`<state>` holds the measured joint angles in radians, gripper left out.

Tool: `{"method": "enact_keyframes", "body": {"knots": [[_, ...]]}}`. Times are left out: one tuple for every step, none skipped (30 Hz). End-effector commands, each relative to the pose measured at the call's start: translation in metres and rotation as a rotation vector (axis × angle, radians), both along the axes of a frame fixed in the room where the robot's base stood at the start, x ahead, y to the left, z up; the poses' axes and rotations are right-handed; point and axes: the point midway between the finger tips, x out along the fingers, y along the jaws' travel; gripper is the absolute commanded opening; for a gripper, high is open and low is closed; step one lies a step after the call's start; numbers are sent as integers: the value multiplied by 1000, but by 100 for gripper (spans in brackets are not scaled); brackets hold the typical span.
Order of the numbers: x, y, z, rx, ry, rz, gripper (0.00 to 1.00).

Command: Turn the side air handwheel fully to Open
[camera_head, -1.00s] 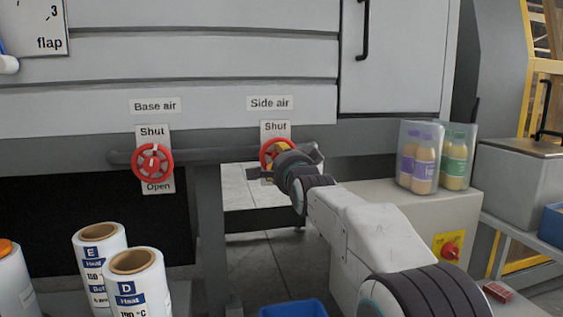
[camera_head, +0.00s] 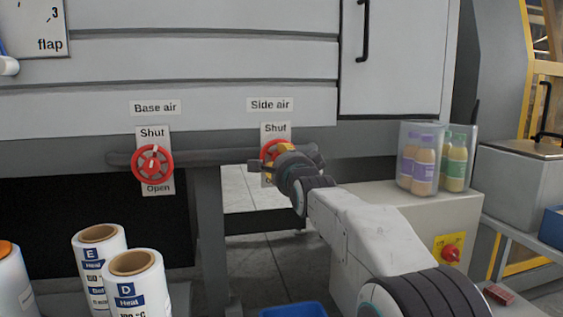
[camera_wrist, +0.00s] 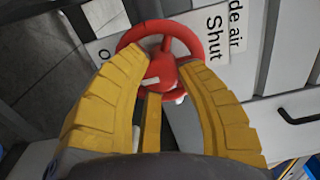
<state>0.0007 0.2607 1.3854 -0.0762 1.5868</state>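The red side air handwheel (camera_head: 267,150) is on the pipe below the "Side air" sign (camera_head: 271,104), partly hidden by my gripper (camera_head: 284,152). Its label (camera_head: 275,127) reads "Shut" at the top; the lower part is mostly covered. In the wrist view the red wheel (camera_wrist: 128,40) lies ahead, with "Shut" at the upper right and an "O" at the left. A white mark shows on the hub.
The red base air handwheel (camera_head: 153,164) is to the left on the same pipe (camera_head: 205,156). Film rolls (camera_head: 137,290) stand at the lower left. A grey box (camera_head: 455,210) with a red knob and bottles (camera_head: 424,165) stands right of my arm.

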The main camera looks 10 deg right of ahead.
Motion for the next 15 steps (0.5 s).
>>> {"method": "enact_keyframes", "body": {"knots": [[-1,0,4,0,-9,0,40],[-1,0,4,0,-8,0,42],[-1,0,3,0,-7,0,46],[0,0,3,0,-6,0,48],[0,0,2,0,-5,0,51],[0,0,2,0,-4,0,55],[0,0,2,0,-4,0,57],[0,0,1,0,-3,0,60],[0,0,1,-1,-3,0,60],[0,0,1,-1,-2,0,60],[0,0,1,-1,-2,0,60],[0,0,1,-1,-1,0,60],[0,0,1,-1,-1,0,60],[0,0,0,-1,-1,0,60],[0,0,0,-1,-1,0,60]]}}
